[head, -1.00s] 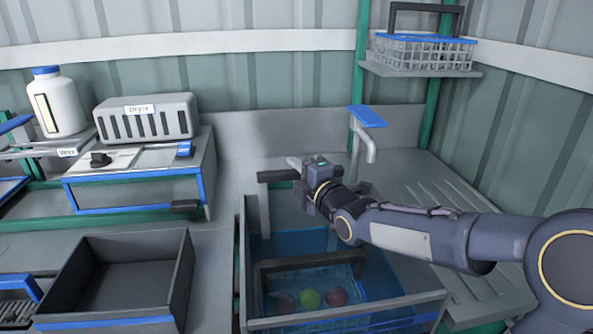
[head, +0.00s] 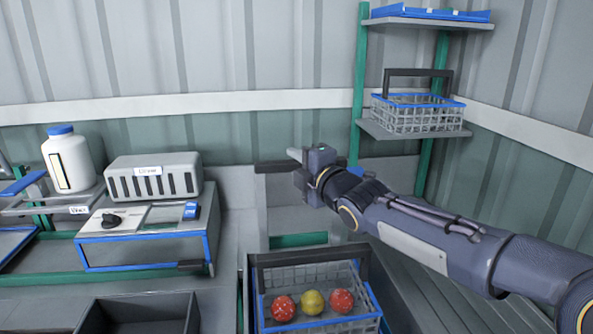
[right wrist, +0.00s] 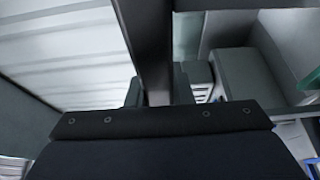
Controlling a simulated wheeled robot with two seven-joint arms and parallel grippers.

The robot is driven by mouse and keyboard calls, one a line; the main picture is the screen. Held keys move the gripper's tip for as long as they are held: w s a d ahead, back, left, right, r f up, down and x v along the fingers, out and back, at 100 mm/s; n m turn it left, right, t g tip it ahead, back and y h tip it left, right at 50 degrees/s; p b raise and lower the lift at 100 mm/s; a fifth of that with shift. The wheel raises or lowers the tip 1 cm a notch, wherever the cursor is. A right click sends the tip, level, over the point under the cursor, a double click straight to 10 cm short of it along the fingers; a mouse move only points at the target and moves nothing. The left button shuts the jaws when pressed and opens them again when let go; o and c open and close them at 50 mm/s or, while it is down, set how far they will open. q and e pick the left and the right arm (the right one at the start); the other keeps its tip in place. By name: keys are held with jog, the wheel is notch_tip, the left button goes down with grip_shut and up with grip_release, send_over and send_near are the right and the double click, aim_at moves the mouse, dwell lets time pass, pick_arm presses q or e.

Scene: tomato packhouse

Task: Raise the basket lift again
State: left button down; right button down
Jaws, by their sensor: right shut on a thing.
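The basket lift's dark handle bar (head: 272,167) sits on top of a grey upright post (head: 262,205) behind the sink. My right gripper (head: 296,160) is shut on this bar; in the right wrist view the dark bar (right wrist: 152,45) runs between its two fingers. The wire basket (head: 318,277) with blue edging and a dark carrying handle is raised to about the sink rim. Two red tomatoes and one yellow tomato (head: 312,302) lie in it. The sink's inside and any water are mostly hidden below it. My left gripper is not in view.
A second wire basket (head: 415,115) stands on a wall shelf at right, below a blue tray (head: 430,13). A dryer box (head: 155,178), a white bottle (head: 70,160) and a dark open bin (head: 140,312) are at left. My right forearm crosses over the drainboard.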

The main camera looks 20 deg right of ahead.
jog(key=shift+r, duration=0.85)
jog(key=c, duration=1.3)
grip_release()
jog(key=shift+f, duration=0.15)
jog(key=s, duration=0.2)
jog(key=s+p, duration=0.1)
jog(key=s, duration=0.2)
jog(key=s+d+p, duration=0.1)
jog(key=s, duration=0.1)
jog(key=shift+s, duration=0.4)
